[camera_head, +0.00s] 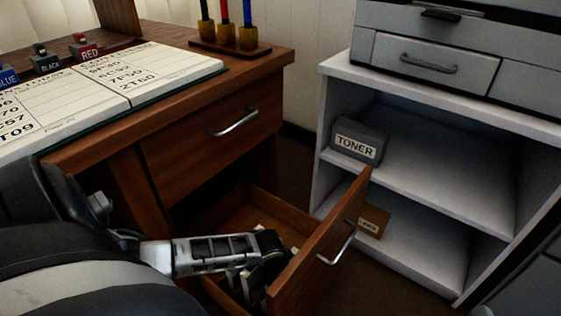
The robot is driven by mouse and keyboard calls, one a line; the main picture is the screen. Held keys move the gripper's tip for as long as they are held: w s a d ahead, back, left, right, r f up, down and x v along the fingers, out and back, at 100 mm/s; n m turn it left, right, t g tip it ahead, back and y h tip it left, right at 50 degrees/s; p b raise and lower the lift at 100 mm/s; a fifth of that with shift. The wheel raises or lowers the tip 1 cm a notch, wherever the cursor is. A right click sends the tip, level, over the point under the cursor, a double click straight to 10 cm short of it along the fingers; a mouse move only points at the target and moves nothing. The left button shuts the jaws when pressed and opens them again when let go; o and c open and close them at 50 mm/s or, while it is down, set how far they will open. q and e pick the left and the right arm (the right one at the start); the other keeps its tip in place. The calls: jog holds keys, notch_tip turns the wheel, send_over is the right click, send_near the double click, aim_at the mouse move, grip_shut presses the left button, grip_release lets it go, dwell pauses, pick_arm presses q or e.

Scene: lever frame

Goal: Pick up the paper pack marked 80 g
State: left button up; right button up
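No pack with a readable 80 g mark shows. A small brown pack or box (374,220) sits on the lower shelf of the grey cabinet, partly hidden by the open drawer's front. It has a pale label too small to read. My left arm reaches in from the left, and its gripper (256,281) is down at the open lower drawer (335,235) of the wooden desk. Its dark fingers are in shadow, so I cannot tell whether they are open or hold anything. My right gripper is not in view.
A grey TONER box (358,142) stands on the cabinet's upper shelf (440,175). A printer-like machine (430,60) is on top. The desk (255,75) bears an open book (120,85), RED (84,50) and BLACK (46,63) stamps, and a pen holder (228,45). The shelves' right sides are bare.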

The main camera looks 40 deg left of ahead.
pick_arm(q)
grip_shut()
jog(key=shift+r, duration=0.1)
dwell(0.4)
